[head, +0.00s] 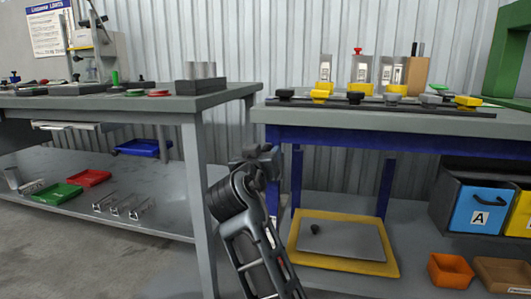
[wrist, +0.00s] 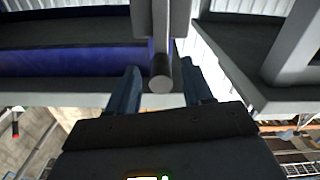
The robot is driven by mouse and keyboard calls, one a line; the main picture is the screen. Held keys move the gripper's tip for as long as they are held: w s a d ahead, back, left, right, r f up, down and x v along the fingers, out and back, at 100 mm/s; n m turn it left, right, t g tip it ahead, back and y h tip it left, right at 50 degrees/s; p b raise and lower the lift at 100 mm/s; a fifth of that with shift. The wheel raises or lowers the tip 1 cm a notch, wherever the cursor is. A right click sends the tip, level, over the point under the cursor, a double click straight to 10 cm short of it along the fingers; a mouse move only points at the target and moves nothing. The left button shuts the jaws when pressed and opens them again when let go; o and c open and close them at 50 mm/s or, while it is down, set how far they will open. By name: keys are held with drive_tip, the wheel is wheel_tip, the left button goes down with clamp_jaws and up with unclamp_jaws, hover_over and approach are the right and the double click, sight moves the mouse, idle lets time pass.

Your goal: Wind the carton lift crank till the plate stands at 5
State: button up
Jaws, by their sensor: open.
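My gripper (wrist: 160,70) is open, with one finger on each side of a grey round-ended peg (wrist: 160,80). The peg points toward the wrist camera below a grey bar and looks like a crank handle, but I cannot be sure. Gaps show between it and both fingers. In the head view my gripper (head: 262,160) is in front of the right bench's left end; my arm and hand hide the peg there. A grey plate (head: 345,240) in a yellow frame lies on the lower shelf; I cannot tell if it is the lift's plate. No readable scale shows.
The right bench (head: 480,122) carries a rail with several knobs. The left bench (head: 190,103) stands close by, its leg beside my arm. A blue bin (head: 478,210) and an orange tray (head: 450,270) sit at lower right. The floor at lower left is clear.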

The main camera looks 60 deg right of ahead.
drive_tip(key=p+v, duration=0.1)
drive_tip(key=v, duration=0.5)
drive_tip(key=shift+a, duration=0.15)
idle(0.3)
